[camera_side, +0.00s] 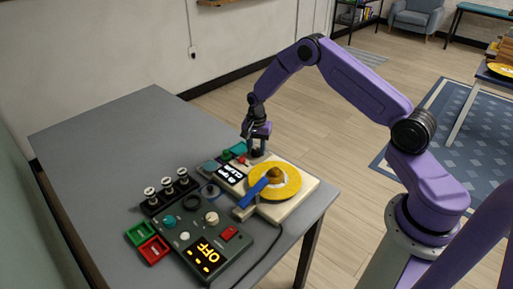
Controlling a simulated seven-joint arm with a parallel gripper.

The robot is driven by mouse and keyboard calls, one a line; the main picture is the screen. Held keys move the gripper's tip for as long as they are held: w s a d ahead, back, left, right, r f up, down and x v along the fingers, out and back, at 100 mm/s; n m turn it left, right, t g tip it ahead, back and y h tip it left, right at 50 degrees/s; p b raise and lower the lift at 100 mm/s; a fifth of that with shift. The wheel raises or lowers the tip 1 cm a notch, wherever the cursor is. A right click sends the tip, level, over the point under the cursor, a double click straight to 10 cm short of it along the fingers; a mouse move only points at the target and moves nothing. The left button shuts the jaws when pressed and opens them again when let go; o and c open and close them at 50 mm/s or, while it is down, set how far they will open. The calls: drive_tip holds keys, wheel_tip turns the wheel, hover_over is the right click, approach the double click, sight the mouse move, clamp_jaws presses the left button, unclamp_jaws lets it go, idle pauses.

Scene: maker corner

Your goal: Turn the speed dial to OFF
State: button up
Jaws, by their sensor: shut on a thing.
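My gripper (256,148) points down at the far edge of a cream-coloured machine (306,189). It is shut on a dark dial (258,155), which is largely hidden by the fingers. Any pointer or markings on the dial are too small or covered to read. A black display with white characters (231,173) is set beside it on the machine; I cannot read it surely. A yellow disc (284,187) with a brown centre lies on the machine, with a blue arm (256,190) across its edge.
The grey table (115,135) is clear at the back left.

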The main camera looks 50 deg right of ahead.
sight(256, 150)
drive_tip(key=n, duration=0.5)
drive_tip(key=shift+n, duration=0.3)
drive_tip(key=n, duration=1.1)
drive_tip(key=shift+n, duration=2.1)
drive_tip(key=o, duration=1.1)
drive_tip(key=shift+c, duration=0.2)
drive_tip(key=shift+r, duration=0.15)
wheel_tip(256, 150, up, 17)
